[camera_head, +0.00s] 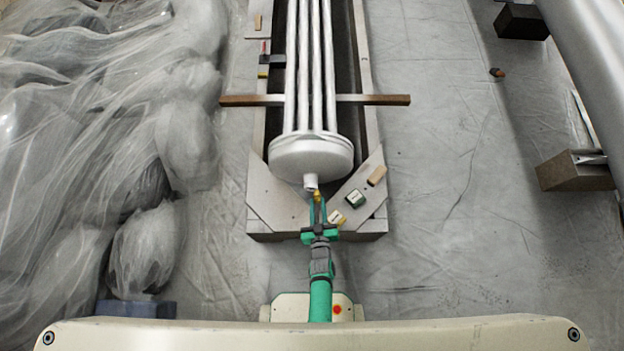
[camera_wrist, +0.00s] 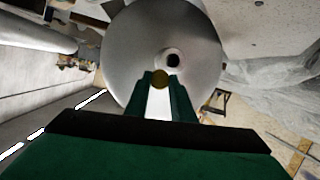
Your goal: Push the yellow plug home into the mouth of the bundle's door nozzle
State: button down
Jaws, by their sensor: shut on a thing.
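The tube bundle (camera_head: 310,157) lies lengthwise in a grey crate, its round end facing me. A short pale door nozzle (camera_head: 310,182) sticks out of that end; in the wrist view its dark open mouth (camera_wrist: 173,60) shows. My green gripper (camera_head: 318,203) is shut on the yellow plug (camera_head: 317,196), just in front of the nozzle. In the wrist view my gripper (camera_wrist: 160,82) holds the plug (camera_wrist: 160,78) between its fingertips, and the plug appears below and slightly left of the mouth. Whether plug and nozzle touch cannot be told.
Sheeted objects (camera_head: 110,130) fill the left; floor at right is mostly clear.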

jog(key=s+a+f+m, duration=0.2)
jog(key=s+f, duration=0.2)
jog(key=shift+s+a+f+h, duration=0.2)
jog(key=shift+s+a+h, duration=0.05)
jog(key=shift+s+h, duration=0.15)
jog(key=shift+s, duration=0.1)
jog(key=shift+w, duration=2.75)
jog(key=shift+w, duration=1.6)
jog(key=c, duration=1.4)
grip_release()
jog(key=shift+c, duration=0.2)
